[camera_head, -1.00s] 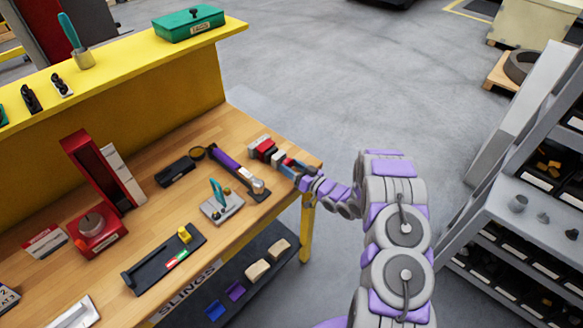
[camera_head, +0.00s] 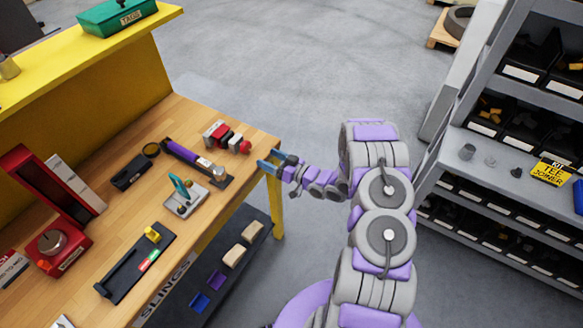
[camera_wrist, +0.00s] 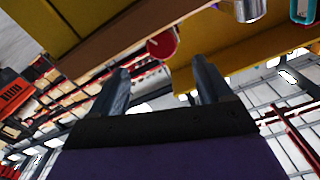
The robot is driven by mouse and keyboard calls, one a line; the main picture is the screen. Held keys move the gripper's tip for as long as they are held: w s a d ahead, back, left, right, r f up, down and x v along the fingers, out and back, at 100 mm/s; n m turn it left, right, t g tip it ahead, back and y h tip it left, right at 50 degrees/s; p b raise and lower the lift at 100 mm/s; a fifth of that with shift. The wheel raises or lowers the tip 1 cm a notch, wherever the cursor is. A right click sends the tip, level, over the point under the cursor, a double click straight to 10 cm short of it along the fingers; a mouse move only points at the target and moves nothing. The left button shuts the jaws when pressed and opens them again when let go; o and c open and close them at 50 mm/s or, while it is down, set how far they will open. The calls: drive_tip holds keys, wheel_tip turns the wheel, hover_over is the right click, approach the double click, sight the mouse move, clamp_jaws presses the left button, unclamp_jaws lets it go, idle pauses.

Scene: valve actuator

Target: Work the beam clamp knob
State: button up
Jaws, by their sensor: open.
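The beam clamp (camera_head: 222,136), red, grey and dark, lies on the workbench near its far right corner. Its round red knob (camera_head: 244,146) faces right, toward the bench edge. In the wrist view the red knob (camera_wrist: 162,43) shows ahead, above and between the fingertips. My gripper (camera_head: 265,160) is at the bench's right edge, just right of and a little nearer than the knob. In the wrist view my gripper (camera_wrist: 162,75) has its two fingers spread with nothing held between them. The knob appears apart from both fingers.
The wooden workbench (camera_head: 120,210) holds a purple-handled tool (camera_head: 185,155), a metal plate with a teal lever (camera_head: 186,195), a black tray (camera_head: 135,265) and a red stand (camera_head: 35,185). A bin shelf (camera_head: 500,140) stands right. Open floor lies beyond the bench.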

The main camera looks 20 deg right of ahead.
drive_tip(key=v, duration=0.8)
drive_tip(key=shift+s+d+p, duration=0.25)
drive_tip(key=shift+s+p, duration=0.05)
drive_tip(key=w+d+r+g+h, duration=0.4)
drive_tip(key=w+d+r+h, duration=0.15)
drive_tip(key=d+h, duration=0.35)
drive_tip(key=s+d+r+m+g+h, duration=0.15)
drive_tip(key=s+r+g+h, duration=0.3)
drive_tip(key=s+r, duration=0.6)
drive_tip(key=s+a+r+g+y, duration=0.1)
drive_tip(key=s+a+r+g, duration=0.1)
drive_tip(key=s+a, duration=0.5)
drive_tip(key=s+a+r+m+g+y, duration=0.1)
drive_tip(key=s+a+r+g, duration=0.2)
drive_tip(key=s, duration=1.2)
drive_tip(key=s+a+r+m+g+y, duration=0.1)
drive_tip(key=s+a+r+g, duration=0.2)
drive_tip(key=s+a+r, duration=0.3)
drive_tip(key=s+a, duration=0.5)
drive_tip(key=shift+a, duration=0.3)
